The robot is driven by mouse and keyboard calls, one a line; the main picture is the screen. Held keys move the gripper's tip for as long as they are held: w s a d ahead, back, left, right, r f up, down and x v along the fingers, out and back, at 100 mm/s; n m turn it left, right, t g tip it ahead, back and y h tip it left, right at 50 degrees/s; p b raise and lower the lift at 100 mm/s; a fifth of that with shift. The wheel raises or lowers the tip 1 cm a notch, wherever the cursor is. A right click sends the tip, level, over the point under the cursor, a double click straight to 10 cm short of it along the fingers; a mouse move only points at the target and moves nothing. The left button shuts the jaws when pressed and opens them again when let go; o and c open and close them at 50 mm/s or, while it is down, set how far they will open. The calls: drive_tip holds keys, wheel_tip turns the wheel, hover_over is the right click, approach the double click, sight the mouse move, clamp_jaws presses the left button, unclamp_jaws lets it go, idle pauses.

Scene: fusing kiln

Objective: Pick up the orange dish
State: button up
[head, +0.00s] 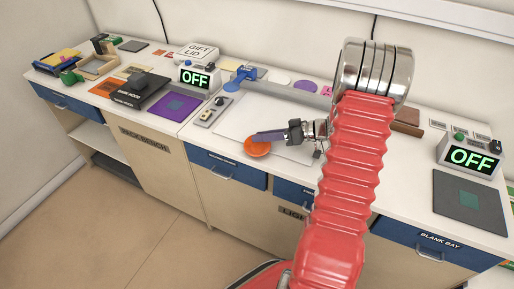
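The orange dish (257,149) is a small round dish at the front of the white worktop, near the front edge above a blue drawer. My gripper (258,137) reaches in from the right, its dark fingers pointing left over the dish's far side. The fingers cover part of the dish's far rim. I cannot tell whether they touch it or hang above it. From this side view the fingers overlap, so their opening is hidden. My red ribbed arm hides part of the bench to the right.
A pale board (232,124) lies around the dish. A small switch panel (212,112) and a purple mat (174,107) lie to the left. A box with an OFF display (197,78) stands behind. Another OFF box (469,157) and a dark mat (468,200) are at right.

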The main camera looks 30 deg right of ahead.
drive_tip(key=shift+c, duration=0.5)
clamp_jaws()
drive_tip(key=shift+r, duration=0.1)
wheel_tip(320, 180, up, 10)
idle(0.4)
idle(0.4)
